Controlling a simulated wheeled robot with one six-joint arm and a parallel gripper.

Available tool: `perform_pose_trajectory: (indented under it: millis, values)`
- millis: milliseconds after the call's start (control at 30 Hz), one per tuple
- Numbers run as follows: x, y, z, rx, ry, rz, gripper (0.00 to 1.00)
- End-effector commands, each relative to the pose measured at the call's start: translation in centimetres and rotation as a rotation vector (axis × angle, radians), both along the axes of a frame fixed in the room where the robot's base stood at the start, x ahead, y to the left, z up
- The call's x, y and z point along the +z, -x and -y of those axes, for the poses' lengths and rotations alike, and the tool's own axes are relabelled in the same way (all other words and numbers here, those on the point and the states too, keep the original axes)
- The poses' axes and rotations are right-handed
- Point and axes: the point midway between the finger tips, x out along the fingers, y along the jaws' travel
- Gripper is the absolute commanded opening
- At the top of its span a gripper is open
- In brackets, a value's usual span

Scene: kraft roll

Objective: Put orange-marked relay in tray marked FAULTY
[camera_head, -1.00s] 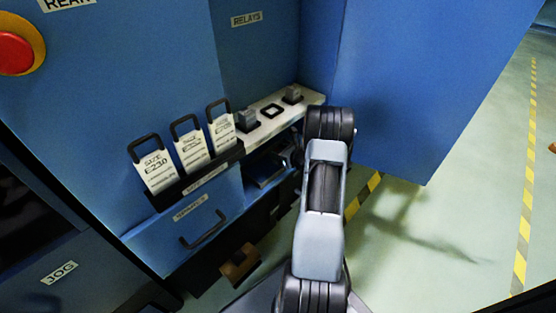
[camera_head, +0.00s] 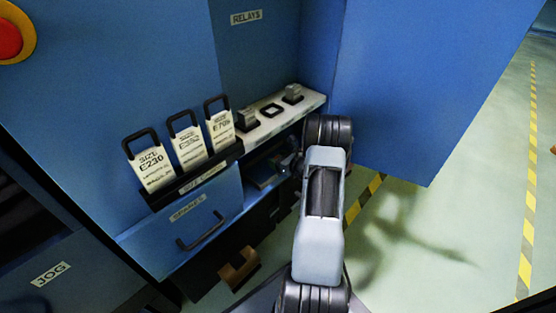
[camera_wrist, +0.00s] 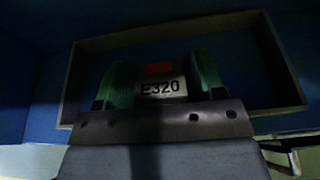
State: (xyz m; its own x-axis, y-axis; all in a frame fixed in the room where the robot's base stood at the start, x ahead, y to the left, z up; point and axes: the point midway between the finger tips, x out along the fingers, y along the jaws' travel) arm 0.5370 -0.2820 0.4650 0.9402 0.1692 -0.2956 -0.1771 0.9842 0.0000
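In the wrist view the relay (camera_wrist: 161,88) shows a pale label reading E320 and an orange-red mark above it. It sits between the two green finger pads of my gripper (camera_wrist: 162,80), which look closed on its sides. Around and beyond them is a dark-rimmed tray (camera_wrist: 73,85) with a blue inside. Its marking is not visible, and I cannot tell whether the relay touches its floor. In the head view my gripper is hidden behind my arm and the shelf edge.
In the head view, two grey relays (camera_head: 247,119) (camera_head: 293,94) stand on the pale RELAYS shelf (camera_head: 315,101), with an empty socket (camera_head: 272,110) between them. Handled size tags (camera_head: 150,166) stand at left above the SPARES drawer (camera_head: 180,225). A blue panel (camera_head: 400,90) stands to the right.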

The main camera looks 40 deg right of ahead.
Motion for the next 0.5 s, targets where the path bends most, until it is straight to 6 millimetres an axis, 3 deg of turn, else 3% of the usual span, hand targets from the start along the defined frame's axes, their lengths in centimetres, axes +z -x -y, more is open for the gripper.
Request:
perform_pose_trajectory:
  millis: [100,433,500]
  values:
    - [0.02,0.00,0.01,0.000,0.000,0.000,0.74]
    - [0.64,0.07,0.04,-0.001,0.000,0.000,0.74]
    - [0.83,0.91,0.28,-0.003,-0.001,-0.001,0.74]
